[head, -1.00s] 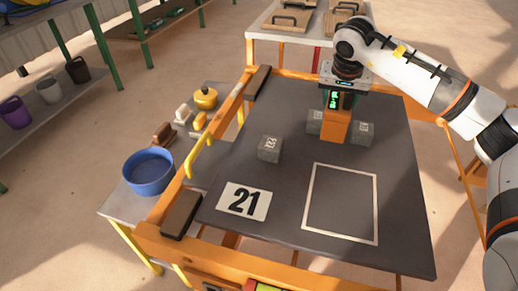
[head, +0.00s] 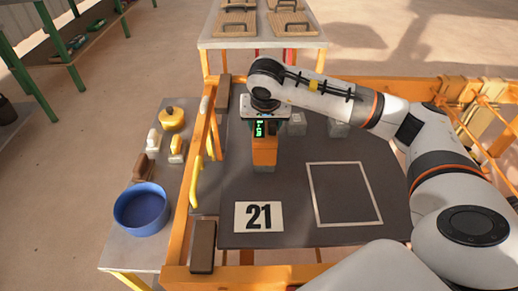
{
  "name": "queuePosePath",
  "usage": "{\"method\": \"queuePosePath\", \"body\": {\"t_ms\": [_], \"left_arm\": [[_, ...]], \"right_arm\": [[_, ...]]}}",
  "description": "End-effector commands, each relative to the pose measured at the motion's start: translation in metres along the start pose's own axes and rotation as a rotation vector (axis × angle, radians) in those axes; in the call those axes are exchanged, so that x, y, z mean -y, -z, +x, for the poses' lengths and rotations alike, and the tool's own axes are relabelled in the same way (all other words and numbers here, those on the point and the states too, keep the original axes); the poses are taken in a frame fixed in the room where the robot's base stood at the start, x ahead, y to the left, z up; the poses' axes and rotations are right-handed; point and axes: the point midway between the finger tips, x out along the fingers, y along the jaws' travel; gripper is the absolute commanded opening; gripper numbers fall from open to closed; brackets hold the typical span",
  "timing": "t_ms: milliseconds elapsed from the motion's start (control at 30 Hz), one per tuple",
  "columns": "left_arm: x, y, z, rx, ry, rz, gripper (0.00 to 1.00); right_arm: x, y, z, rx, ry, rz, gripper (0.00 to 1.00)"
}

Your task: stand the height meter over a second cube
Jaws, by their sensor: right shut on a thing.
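The height meter (head: 264,153) is an orange upright block with a dark top and a lit green display, whose digits are too small to read for sure. My right gripper (head: 263,121) is shut on its top. The meter is upright on or just above the dark mat; I cannot tell which. Two grey cubes show behind and to the right of it: a near one (head: 297,124) and a farther one (head: 338,129). The third grey cube does not show; the meter hides its spot. My left gripper is not in view.
The dark mat (head: 290,190) bears a white card marked 21 (head: 259,217) and an empty white square outline (head: 345,222). An orange frame (head: 180,240) borders it. A side table at left holds a blue bowl (head: 142,209) and a yellow pot (head: 172,118).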

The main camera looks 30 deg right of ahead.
Motion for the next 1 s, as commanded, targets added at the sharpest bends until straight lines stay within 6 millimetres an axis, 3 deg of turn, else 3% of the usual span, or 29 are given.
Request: {"method": "queuePosePath", "body": {"t_ms": [100,533,1000], "left_arm": [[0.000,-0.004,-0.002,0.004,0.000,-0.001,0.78],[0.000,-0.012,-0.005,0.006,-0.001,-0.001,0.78],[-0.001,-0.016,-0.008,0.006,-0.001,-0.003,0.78]], "right_arm": [[0.000,0.008,0.019,-0.001,0.000,0.000,0.22],[-0.001,0.025,0.061,0.000,-0.001,0.000,0.22],[-0.001,0.026,0.064,0.002,-0.002,0.001,0.22]]}}
